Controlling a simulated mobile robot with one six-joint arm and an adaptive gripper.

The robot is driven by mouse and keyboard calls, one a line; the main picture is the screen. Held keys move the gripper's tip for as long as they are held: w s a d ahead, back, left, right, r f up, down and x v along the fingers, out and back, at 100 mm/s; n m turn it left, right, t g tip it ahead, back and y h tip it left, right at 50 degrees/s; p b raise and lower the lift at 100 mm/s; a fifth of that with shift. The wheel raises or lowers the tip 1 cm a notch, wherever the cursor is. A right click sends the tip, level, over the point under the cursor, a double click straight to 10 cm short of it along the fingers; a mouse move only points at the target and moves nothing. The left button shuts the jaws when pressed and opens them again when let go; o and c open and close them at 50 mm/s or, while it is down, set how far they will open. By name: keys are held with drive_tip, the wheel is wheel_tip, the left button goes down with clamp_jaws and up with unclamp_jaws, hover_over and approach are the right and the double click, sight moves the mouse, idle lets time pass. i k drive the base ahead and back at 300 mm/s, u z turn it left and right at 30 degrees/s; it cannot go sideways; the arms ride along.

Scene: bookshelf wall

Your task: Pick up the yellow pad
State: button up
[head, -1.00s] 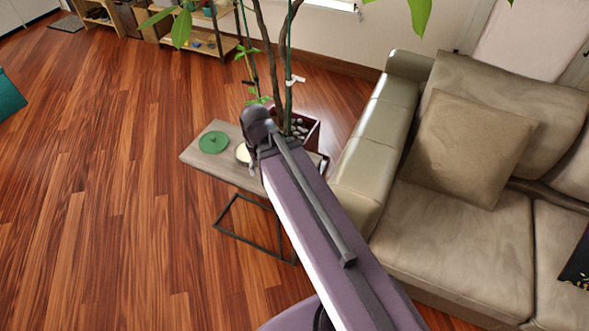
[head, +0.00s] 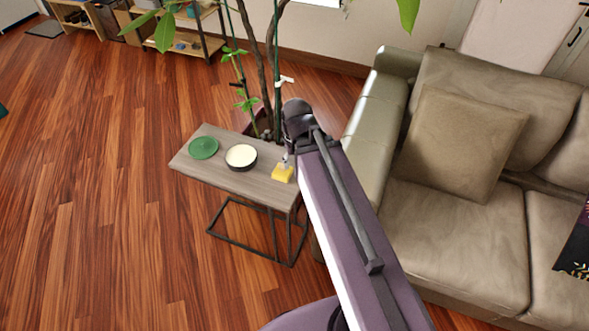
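The yellow pad (head: 283,174) lies near the right end of a small grey side table (head: 222,171) in the head view. A small grey-white piece stands at its upper edge; I cannot tell what it belongs to. My arm rises from the bottom of the view, and its far joint is just above and right of the pad. My gripper is not visible; the arm may hide it.
A green disc (head: 203,148) and a round dark dish with a cream top (head: 241,156) sit left of the pad. A potted plant (head: 270,75) stands behind the table. A beige sofa (head: 455,190) is on the right. The wooden floor at left is open.

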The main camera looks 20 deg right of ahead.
sight(280, 174)
drive_tip(key=z, duration=0.45)
drive_tip(key=k, duration=1.05)
drive_tip(key=u, duration=0.35)
drive_tip(key=i, duration=1.5)
drive_tip(key=z, duration=0.05)
